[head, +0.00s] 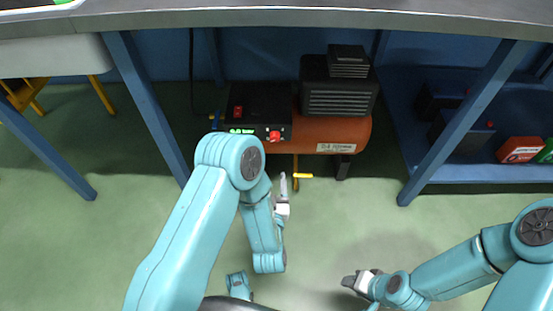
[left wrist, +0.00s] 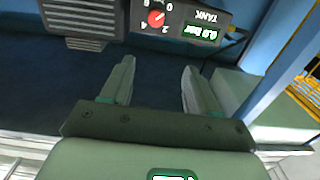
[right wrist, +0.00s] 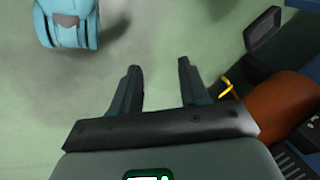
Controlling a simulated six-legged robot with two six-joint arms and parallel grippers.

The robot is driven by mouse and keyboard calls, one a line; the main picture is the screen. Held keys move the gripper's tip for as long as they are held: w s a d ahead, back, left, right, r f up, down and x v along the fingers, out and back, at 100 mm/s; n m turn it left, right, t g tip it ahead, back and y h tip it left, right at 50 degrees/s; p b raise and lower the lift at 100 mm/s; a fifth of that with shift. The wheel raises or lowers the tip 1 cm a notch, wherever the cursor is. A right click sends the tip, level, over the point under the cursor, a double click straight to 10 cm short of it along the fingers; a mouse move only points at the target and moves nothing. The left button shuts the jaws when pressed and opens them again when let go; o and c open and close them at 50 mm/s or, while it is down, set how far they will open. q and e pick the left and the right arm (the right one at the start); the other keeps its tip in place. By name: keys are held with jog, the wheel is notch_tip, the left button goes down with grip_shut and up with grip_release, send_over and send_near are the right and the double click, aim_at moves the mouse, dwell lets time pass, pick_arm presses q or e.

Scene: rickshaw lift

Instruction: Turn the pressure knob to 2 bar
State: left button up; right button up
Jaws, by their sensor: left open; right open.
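The red pressure knob (head: 275,136) sits on the front of a black control panel on an orange compressor (head: 345,131) under the workbench. In the left wrist view the knob (left wrist: 156,18) appears upside down, inside a dial marked 0, 2, 4 and more. A green display (left wrist: 203,32) labelled TANK beside it seems to read 0.0 bar. My left gripper (head: 288,190) is open and empty, below and apart from the knob. Its fingers also show in the left wrist view (left wrist: 158,85). My right gripper (head: 352,281) is open and empty, low over the floor at the right.
The grey workbench top (head: 300,18) overhangs the compressor. Blue bench legs (head: 148,108) stand at both sides. A yellow valve handle (head: 302,175) sits below the tank. A blue shelf (head: 480,172) with dark boxes is at the right. The green floor in front is open.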

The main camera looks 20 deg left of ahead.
pick_arm(q)
notch_tip(320, 180, down, 2)
jog(key=f+b, duration=0.1)
pick_arm(e)
notch_tip(320, 180, up, 5)
jog(key=s+a+g+p, duration=0.1)
jog(key=s+p, duration=0.2)
jog(key=p, duration=0.5)
pick_arm(q)
jog(key=b, duration=0.5)
send_near(275, 140)
jog(key=x, duration=0.7)
jog(key=shift+w+a, duration=0.15)
jog(key=shift+w, duration=0.25)
jog(key=shift+w+a+r, duration=0.1)
jog(key=shift+w, duration=0.3)
jog(key=c, duration=1)
pick_arm(e)
jog(key=f, duration=0.2)
jog(key=w+f, duration=0.1)
jog(key=f, duration=0.1)
jog(key=shift+d, duration=0.35)
